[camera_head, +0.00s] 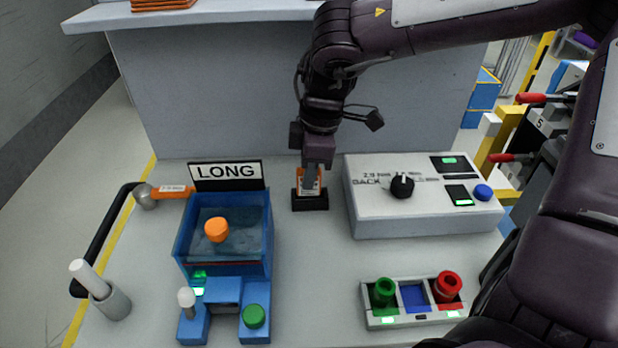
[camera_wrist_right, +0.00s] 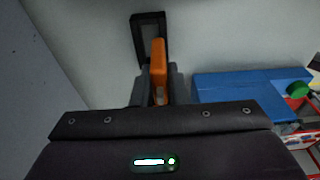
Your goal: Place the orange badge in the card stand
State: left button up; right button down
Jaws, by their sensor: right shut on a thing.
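The orange badge (camera_head: 308,187) is upright between the fingers of my right gripper (camera_head: 312,178), which is shut on it. The badge stands at the black card stand (camera_head: 310,203), at the back middle of the table. In the right wrist view the orange badge (camera_wrist_right: 158,62) shows edge-on between the fingers, with the dark card stand (camera_wrist_right: 150,20) just beyond and around its far end. The gripper hides part of the badge, and I cannot tell how deep it sits in the stand. My left gripper is not in view.
A grey dial box (camera_head: 420,220) stands close on the right. A tray with green and red pieces (camera_head: 413,318) lies in front. The table middle is clear.

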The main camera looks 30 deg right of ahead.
jog(key=shift+w+d+f+p, duration=0.15)
jog(key=shift+w+f, duration=0.05)
jog(key=shift+f, duration=0.45)
jog(key=shift+w+d+f+p, duration=0.15)
jog(key=shift+w+f, duration=0.05)
jog(key=shift+f, duration=0.95)
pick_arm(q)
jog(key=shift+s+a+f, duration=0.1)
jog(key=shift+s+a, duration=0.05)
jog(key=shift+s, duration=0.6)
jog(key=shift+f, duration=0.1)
pick_arm(e)
jog(key=c, duration=1.4)
grip_release()
jog(key=shift+c, duration=0.2)
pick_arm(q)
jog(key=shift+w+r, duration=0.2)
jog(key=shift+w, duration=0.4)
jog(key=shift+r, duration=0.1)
